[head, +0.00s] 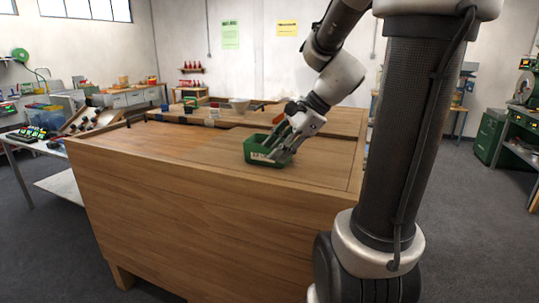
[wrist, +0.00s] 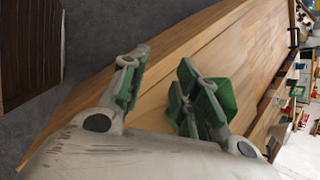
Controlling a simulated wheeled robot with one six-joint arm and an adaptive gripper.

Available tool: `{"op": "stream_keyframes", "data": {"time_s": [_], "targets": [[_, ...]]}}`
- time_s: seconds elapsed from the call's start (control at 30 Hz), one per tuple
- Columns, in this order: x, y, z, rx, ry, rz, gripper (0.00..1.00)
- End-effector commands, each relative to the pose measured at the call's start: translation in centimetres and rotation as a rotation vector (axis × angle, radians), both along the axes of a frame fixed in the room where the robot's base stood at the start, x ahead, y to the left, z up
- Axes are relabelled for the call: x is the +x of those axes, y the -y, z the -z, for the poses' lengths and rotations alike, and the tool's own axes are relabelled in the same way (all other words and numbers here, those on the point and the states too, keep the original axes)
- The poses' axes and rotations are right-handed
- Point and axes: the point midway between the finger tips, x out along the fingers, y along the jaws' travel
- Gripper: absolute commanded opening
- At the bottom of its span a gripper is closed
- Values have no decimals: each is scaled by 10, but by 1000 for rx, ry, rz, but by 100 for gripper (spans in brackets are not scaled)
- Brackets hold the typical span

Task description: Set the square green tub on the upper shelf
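The square green tub (head: 256,157) sits on the wooden bench top, near its front right part, with a pale label on its front. My gripper (head: 281,146) reaches down over the tub's right side. In the wrist view, my gripper's two fingers (wrist: 163,68) are spread, with bare wood between them. The tub (wrist: 222,97) lies behind and beside the right-hand finger, which hides part of it. I cannot tell whether that finger is inside the tub or only in front of it. I cannot tell which surface is the upper shelf.
A small wall shelf (head: 192,70) holds red bottles. The bench top left of the tub is clear. A cluttered side table stands at left.

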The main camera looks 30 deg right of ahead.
Motion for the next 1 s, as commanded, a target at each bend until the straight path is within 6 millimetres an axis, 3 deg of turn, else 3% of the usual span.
{"op": "stream_keyframes", "data": {"time_s": [0.03, 0.13, 0.23, 0.37, 1.0], "targets": [[23, 17, 4, 121, -39, 157, 31], [57, 42, 5, 326, -91, 397, 31], [77, 60, 6, 455, -120, 539, 31], [88, 73, 8, 524, -139, 617, 31], [134, 30, 53, 531, -143, 626, 31]]}}
